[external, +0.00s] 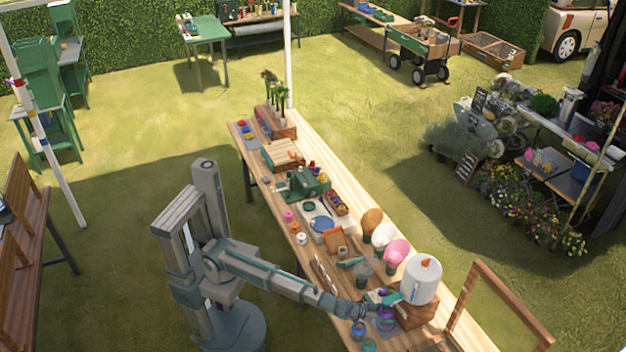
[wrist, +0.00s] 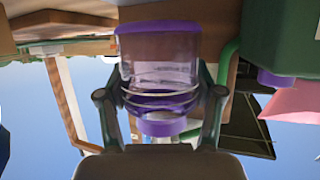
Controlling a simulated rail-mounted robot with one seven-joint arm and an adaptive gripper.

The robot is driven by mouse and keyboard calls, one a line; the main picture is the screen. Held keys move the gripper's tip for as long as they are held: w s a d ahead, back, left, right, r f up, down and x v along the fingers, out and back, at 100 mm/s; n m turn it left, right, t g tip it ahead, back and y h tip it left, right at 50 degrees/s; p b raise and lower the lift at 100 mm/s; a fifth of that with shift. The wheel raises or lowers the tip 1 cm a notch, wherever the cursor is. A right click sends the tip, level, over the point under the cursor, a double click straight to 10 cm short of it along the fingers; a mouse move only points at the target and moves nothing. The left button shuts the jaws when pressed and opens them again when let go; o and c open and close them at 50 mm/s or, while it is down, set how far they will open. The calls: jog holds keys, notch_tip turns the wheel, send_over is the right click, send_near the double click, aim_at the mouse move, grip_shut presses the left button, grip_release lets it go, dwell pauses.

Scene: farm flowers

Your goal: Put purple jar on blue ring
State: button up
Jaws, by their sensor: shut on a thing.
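The purple jar (wrist: 160,70) is clear-walled with purple ends and fills the middle of the wrist view, which appears upside down. My gripper (wrist: 160,103) is shut on it, with one finger on each side of its body. In the external view my gripper (external: 384,299) is at the near end of the long wooden table, low among several jars. Purple parts show there, but I cannot tell the held jar's exact outline. A round blue shape (external: 321,224) lies on a pale board farther along the table; I cannot tell whether it is the blue ring.
A white canister (external: 422,280) on a wooden block stands right beside my gripper. A blue jar (external: 358,330) and a teal jar (external: 369,345) stand close in front. A pink rounded item (external: 396,251) and an orange-brown one (external: 372,220) are behind. The table's right strip is mostly clear.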

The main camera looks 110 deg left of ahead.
jog(key=shift+w+a+f, duration=0.2)
jog(key=shift+w+f, duration=0.4)
jog(key=shift+f, duration=0.05)
jog(key=shift+f+b, duration=0.6)
jog(key=shift+b, duration=0.3)
jog(key=o, duration=1.4)
jog(key=shift+s, duration=0.1)
jog(key=shift+o, duration=0.2)
jog(key=shift+r, duration=0.1)
